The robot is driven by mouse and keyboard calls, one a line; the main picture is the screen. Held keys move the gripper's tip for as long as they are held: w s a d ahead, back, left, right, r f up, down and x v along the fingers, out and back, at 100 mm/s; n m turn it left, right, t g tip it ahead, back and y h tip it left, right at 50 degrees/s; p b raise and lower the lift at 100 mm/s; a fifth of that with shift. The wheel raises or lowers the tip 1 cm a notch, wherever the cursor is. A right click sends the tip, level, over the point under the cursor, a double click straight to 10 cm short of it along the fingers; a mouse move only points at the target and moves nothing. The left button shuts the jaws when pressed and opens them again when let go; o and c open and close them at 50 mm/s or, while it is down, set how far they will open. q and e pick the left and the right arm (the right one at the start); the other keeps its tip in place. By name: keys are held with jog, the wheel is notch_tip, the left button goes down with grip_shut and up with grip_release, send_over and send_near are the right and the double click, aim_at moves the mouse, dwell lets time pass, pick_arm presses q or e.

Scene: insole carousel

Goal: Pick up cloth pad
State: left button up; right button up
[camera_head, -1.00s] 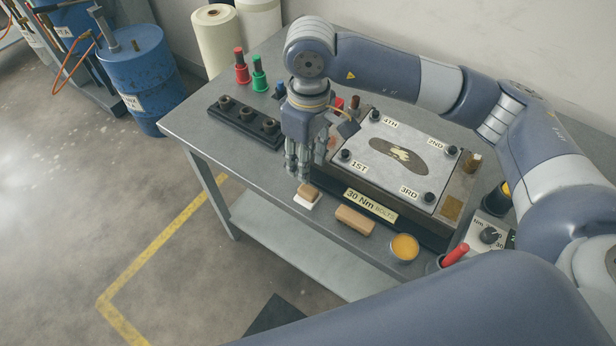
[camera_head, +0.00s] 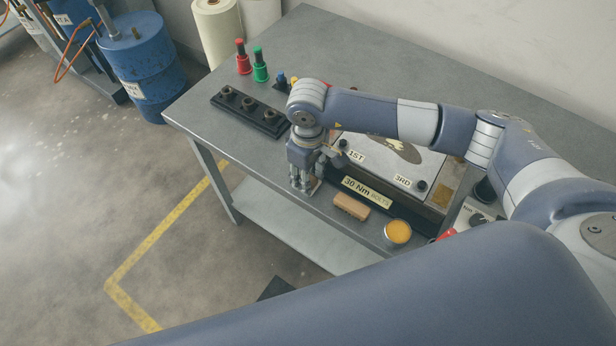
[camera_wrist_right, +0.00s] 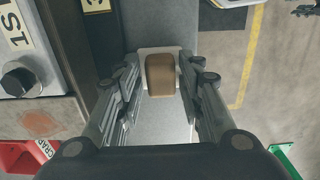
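The cloth pad looks like a small brown block with a white layer under it. In the right wrist view the pad (camera_wrist_right: 160,76) lies on the grey bench near its front edge, between my right gripper's fingers (camera_wrist_right: 167,78). Gaps show on both sides, so the gripper is open around it. In the head view my right gripper (camera_head: 304,188) points down at the bench's front edge, and its fingers hide most of the pad. My left gripper is not in view.
Right of the gripper are a tan wooden block (camera_head: 351,206) and a tin of yellow paste (camera_head: 397,233). Behind them stands the bolted plate fixture (camera_head: 381,165) with its 30 Nm label. A black socket rack (camera_head: 248,112) is to the left.

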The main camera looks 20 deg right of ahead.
jog(key=c, duration=0.8)
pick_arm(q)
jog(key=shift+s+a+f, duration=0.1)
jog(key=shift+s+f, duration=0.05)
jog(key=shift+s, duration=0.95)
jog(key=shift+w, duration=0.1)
pick_arm(e)
jog(key=shift+r, duration=0.15)
jog(key=shift+r+b, duration=0.5)
jog(key=shift+b, duration=0.05)
notch_tip(320, 180, up, 2)
jog(key=shift+s+a+r+b, duration=0.1)
jog(key=shift+s+a+b, duration=0.05)
jog(key=shift+b, duration=0.6)
pick_arm(q)
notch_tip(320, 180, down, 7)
jog(key=b, duration=0.5)
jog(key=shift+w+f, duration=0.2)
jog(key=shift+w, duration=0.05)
pick_arm(e)
jog(key=shift+s+a+r, duration=0.25)
jog(key=shift+s+a, duration=0.7)
jog(key=shift+s, duration=1.5)
jog(key=shift+s+a+r, duration=0.3)
jog(key=shift+s+a, duration=0.7)
jog(key=shift+s, duration=1.4)
jog(key=shift+s+a+r, duration=0.25)
jog(key=shift+s+a, duration=0.7)
jog(key=shift+s, duration=1.5)
